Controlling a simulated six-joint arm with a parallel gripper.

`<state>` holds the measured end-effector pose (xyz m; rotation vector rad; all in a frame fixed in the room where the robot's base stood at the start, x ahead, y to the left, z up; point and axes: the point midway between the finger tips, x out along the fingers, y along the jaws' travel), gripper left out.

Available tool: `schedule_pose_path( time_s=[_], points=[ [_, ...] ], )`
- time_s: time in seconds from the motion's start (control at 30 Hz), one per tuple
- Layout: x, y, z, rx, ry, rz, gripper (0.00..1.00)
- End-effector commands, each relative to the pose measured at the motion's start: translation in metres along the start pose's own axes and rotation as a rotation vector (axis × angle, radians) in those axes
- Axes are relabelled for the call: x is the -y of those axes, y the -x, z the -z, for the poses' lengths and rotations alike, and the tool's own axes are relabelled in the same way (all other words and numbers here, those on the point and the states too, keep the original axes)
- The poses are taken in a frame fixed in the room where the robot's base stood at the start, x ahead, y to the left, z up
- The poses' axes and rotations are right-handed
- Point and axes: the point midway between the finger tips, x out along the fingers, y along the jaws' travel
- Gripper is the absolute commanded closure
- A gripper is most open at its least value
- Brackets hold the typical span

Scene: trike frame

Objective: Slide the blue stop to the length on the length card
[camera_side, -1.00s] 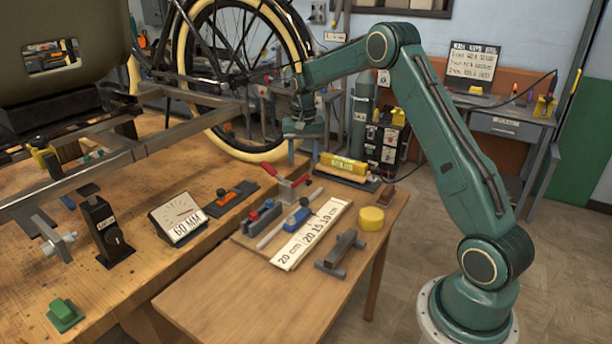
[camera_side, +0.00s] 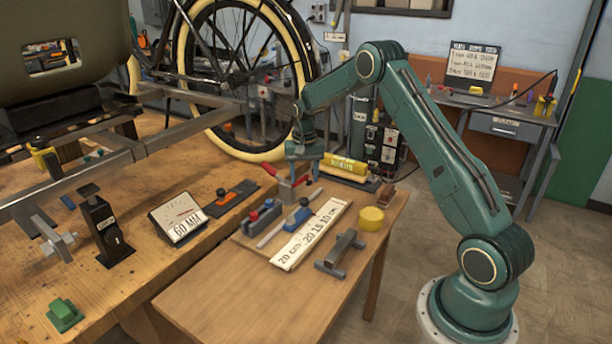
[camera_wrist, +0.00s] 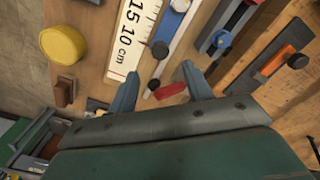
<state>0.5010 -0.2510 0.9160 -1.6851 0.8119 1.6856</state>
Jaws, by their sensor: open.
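The blue stop (camera_side: 298,217) sits on a pale metal rail beside a white ruler (camera_side: 312,234) marked in cm. In the wrist view the stop (camera_wrist: 180,5) is at the top edge, partly cut off. A tilted card stand (camera_side: 180,218) on the wooden bench reads 60 MM. My gripper (camera_side: 306,172) is above the far end of the rail, fingers pointing down, apart from the stop. In the wrist view my gripper (camera_wrist: 160,88) has its fingers spread. A red handle (camera_wrist: 169,91) shows between them; contact cannot be told.
A yellow round piece (camera_side: 371,218) and a grey T-shaped piece (camera_side: 340,253) lie right of the ruler. A yellow box (camera_side: 345,165) is behind. The small table's near part is clear.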

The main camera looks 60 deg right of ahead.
Motion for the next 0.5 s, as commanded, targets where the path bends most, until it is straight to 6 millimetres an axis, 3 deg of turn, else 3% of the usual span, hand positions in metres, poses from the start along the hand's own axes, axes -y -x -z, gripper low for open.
schedule_pose_path(
  time_s=[0.3, 0.5],
  points=[
    [0.0, -0.05, -0.001, 0.003, 0.0, -0.001, 0.5],
    [0.0, -0.071, 0.0, 0.001, 0.0, -0.001, 0.5]
  ],
)
